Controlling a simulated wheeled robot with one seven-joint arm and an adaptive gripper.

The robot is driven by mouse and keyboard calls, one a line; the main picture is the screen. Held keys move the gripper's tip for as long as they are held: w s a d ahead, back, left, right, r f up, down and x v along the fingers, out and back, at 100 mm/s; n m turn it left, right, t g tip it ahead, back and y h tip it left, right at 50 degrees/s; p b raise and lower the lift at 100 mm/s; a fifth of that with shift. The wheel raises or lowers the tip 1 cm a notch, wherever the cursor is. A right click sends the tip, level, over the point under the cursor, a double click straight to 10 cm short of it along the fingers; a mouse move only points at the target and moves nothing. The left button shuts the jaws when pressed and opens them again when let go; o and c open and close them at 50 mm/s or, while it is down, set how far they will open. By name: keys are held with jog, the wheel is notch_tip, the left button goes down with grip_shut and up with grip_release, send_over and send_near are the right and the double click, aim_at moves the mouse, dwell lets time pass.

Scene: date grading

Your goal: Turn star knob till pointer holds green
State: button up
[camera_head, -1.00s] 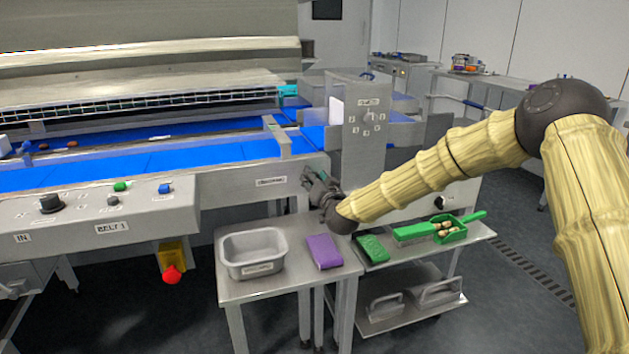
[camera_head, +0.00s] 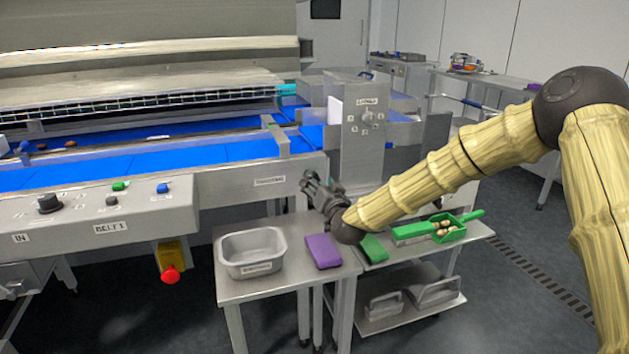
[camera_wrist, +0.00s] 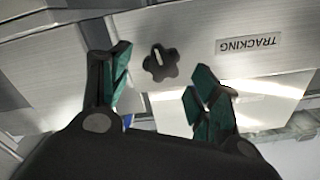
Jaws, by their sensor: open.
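The dark star knob (camera_wrist: 160,64) shows in the wrist view on a pale metal panel, with a pale mark on its face. A TRACKING label (camera_wrist: 248,44) is upside down to its right. My gripper (camera_wrist: 162,78) is open, with a green-lined finger on each side of the knob in the picture; I cannot tell whether they touch it. In the head view my gripper (camera_head: 314,188) is at the right end of the conveyor frame, right of a label (camera_head: 269,181), and the knob cannot be made out. I see no pointer scale or green zone.
Below my gripper a steel table bears a grey tub (camera_head: 251,268) and a purple block (camera_head: 323,251). Beside it a trolley holds a green block (camera_head: 373,247) and a green scoop (camera_head: 449,232). A red button (camera_head: 170,274) hangs under the conveyor panel.

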jog(key=v, duration=0.7)
jog(key=shift+s, duration=0.3)
jog(key=shift+r, duration=0.1)
